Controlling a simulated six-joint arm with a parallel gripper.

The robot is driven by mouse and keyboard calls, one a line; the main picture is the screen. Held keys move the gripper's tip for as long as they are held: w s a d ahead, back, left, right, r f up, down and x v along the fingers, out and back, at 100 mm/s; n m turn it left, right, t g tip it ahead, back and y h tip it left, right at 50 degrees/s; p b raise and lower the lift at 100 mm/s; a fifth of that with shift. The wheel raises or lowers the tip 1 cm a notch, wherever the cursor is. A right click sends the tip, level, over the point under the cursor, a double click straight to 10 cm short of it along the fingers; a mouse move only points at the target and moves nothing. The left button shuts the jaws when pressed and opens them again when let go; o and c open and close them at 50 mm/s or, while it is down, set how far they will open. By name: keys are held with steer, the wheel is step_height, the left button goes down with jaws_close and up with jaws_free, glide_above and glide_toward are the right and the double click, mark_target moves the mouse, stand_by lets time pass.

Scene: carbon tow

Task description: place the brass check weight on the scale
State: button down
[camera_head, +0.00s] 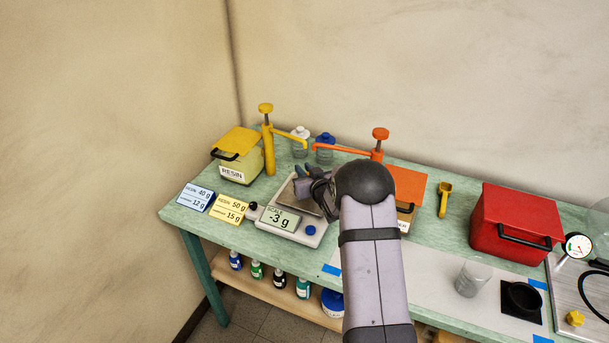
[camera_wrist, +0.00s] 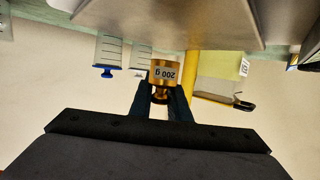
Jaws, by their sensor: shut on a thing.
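The scale (camera_head: 306,237) stands on the bench at the left, its display (camera_head: 279,218) reading -3 g. My gripper (camera_head: 306,180) is over the scale's far part. In the wrist view, which is upside down, my gripper (camera_wrist: 162,92) is shut on the brass check weight (camera_wrist: 163,72), marked 200 g. The scale's metal pan (camera_wrist: 170,18) fills the top of that view, close to the weight; I cannot tell whether they touch. The weight is hidden by my gripper and arm in the head view.
A resin box (camera_head: 238,168) and yellow pump (camera_head: 267,145) stand behind left of the scale. An orange pump (camera_head: 378,138) is behind my arm. A red box (camera_head: 515,222) and clear cup (camera_head: 474,277) are at the right.

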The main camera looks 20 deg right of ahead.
steer(key=shift+f+p, duration=0.35)
steer(key=shift+f, duration=0.8)
steer(key=shift+f, duration=0.15)
steer(key=c, duration=1.7)
jaws_free()
steer(key=shift+o, duration=0.2)
steer(key=shift+r, duration=0.2)
steer(key=b+v, duration=0.2)
steer(key=v, duration=1)
steer(key=shift+b, duration=0.3)
steer(key=shift+f, duration=0.1)
